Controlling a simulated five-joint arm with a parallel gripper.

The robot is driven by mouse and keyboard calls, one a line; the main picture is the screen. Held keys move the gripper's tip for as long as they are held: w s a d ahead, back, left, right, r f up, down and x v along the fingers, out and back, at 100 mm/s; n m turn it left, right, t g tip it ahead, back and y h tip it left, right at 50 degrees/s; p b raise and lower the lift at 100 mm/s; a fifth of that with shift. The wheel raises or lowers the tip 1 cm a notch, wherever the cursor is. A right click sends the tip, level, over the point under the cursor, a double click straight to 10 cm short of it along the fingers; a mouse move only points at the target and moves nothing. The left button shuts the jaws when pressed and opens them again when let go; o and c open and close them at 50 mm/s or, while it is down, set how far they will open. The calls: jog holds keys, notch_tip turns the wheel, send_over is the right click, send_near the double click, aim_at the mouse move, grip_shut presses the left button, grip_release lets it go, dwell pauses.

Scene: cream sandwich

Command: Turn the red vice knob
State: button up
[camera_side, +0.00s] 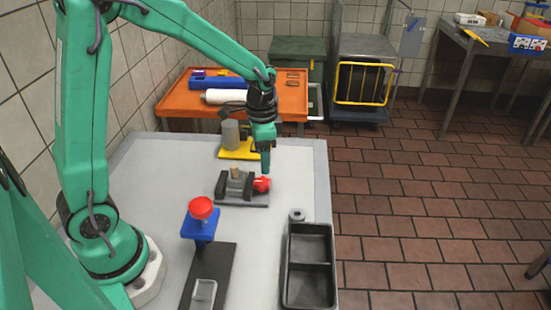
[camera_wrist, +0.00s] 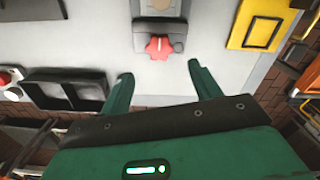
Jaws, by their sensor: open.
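The red vice knob (camera_side: 262,184) is on the right end of a small grey vice (camera_side: 230,190) on the table. In the wrist view the lobed knob (camera_wrist: 159,47) lies beyond and between my fingertips. A light brown piece (camera_side: 237,173) stands between the vice jaws. My gripper (camera_side: 266,172) points down close to the knob in the side view. In the wrist view my gripper's two green fingers (camera_wrist: 160,72) are spread apart with nothing between them. I cannot tell from the side view whether a finger touches the knob.
A yellow base (camera_side: 238,154) with a grey cylinder stands behind the vice. A blue stand with a red top (camera_side: 202,210) is in front. A dark two-compartment tray (camera_side: 287,262) and a small grey ring (camera_side: 297,215) lie at the right edge. The tabletop (camera_side: 155,190) left of the vice is clear.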

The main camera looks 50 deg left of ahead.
aim_at(264, 181)
jog(key=shift+f, duration=0.1)
jog(key=shift+f, duration=3.8)
jog(key=c, duration=1)
